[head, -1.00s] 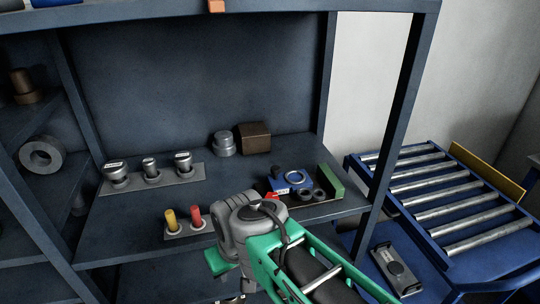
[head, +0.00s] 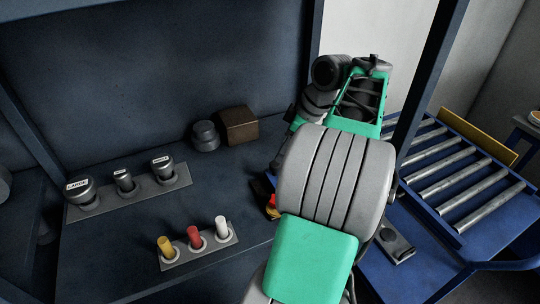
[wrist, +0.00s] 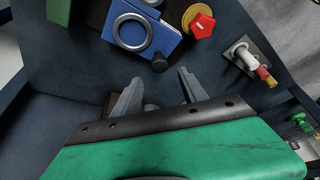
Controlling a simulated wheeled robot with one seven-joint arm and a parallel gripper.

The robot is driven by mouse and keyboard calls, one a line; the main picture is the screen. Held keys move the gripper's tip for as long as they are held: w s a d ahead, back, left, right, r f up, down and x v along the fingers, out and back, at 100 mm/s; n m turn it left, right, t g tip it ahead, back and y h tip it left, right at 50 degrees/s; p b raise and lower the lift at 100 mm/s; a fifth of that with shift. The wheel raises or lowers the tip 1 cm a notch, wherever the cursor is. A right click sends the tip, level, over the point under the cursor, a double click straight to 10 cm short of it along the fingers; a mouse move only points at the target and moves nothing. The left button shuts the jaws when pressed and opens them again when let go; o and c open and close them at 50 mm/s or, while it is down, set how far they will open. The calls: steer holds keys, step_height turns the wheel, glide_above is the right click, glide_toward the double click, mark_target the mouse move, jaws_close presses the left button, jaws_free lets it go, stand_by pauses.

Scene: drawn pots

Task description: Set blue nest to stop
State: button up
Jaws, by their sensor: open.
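The blue nest (wrist: 128,42), a blue block with a pale ring on its face, lies near the top of the wrist view. A small black knob (wrist: 159,63) shows at its lower corner. A red five-sided piece (wrist: 201,25) on a yellow disc sits to its right, and a green block (wrist: 60,10) is partly cut off at upper left. My gripper (wrist: 158,78) is open and empty, its fingers pointing towards the nest's knob side, apart from it in the picture. In the head view my arm covers the gripper and most of the nest area.
Yellow, red and white pegs (head: 194,234) stand in a plate on the shelf's front. Several labelled grey-topped pieces (head: 124,181) stand in a plate behind. A dark cylinder (head: 205,136) and brown box (head: 239,125) are at the back. A roller conveyor (head: 460,170) stands right.

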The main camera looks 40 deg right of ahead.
mark_target(276, 164)
steer(key=b+x, duration=0.1)
steer(key=x, duration=0.5)
steer(key=shift+w+f, duration=0.1)
steer(key=shift+f, duration=0.15)
steer(key=shift+c, duration=0.2)
jaws_close()
stand_by(0.8)
